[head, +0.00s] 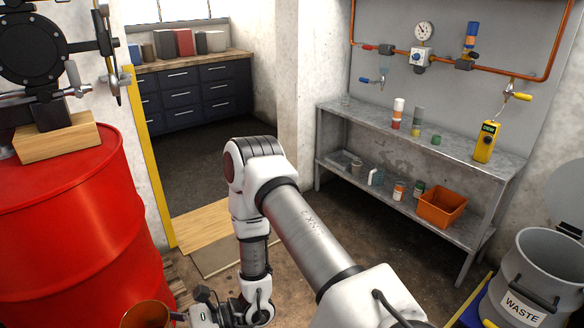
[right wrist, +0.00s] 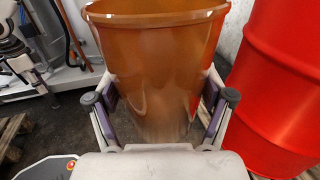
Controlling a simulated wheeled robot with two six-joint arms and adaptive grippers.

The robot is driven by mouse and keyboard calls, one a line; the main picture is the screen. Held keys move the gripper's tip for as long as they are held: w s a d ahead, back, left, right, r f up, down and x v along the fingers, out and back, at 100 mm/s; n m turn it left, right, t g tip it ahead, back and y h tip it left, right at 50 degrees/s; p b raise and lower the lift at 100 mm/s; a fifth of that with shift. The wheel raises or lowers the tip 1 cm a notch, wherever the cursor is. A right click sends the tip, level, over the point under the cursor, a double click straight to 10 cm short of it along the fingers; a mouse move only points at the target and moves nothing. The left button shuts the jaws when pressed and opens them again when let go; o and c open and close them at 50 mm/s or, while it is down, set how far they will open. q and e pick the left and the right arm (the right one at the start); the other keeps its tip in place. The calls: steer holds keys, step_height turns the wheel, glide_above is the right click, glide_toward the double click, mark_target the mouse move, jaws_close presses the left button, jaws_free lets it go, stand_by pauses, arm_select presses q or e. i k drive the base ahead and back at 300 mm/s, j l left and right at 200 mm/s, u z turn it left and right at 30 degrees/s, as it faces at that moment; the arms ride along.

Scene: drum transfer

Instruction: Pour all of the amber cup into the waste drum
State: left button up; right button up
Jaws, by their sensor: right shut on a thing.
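The amber cup (head: 147,315) shows at the bottom edge of the head view, cut off by the frame. In the right wrist view the amber cup (right wrist: 155,75) fills the middle, roughly upright, with its rim at the top. My right gripper (right wrist: 160,110) is shut on it, one finger on each side of its wall. What the cup holds cannot be made out. The waste drum (head: 530,300), grey with a WASTE label, stands at the lower right of the head view with its top open, far from the cup. My left gripper is not in view.
A large red drum (head: 75,220) stands at the left, close to the cup; it also shows in the right wrist view (right wrist: 285,90). A metal shelf (head: 400,130) with bottles and an orange bin (head: 441,206) lines the back wall. Open floor lies before it.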

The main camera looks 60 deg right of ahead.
mark_target(538, 283)
steer(key=k+l+z, duration=0.15)
steer(key=l+z, duration=0.2)
steer(key=k+l+z, duration=0.15)
steer(key=l+z, duration=0.6)
steer(key=k+l+z, duration=0.1)
steer(key=l+z, duration=0.35)
steer(key=l, duration=0.75)
steer(key=i+l+z, duration=0.1)
steer(key=l, duration=0.7)
steer(key=i+l+z, duration=0.1)
steer(key=l, duration=0.75)
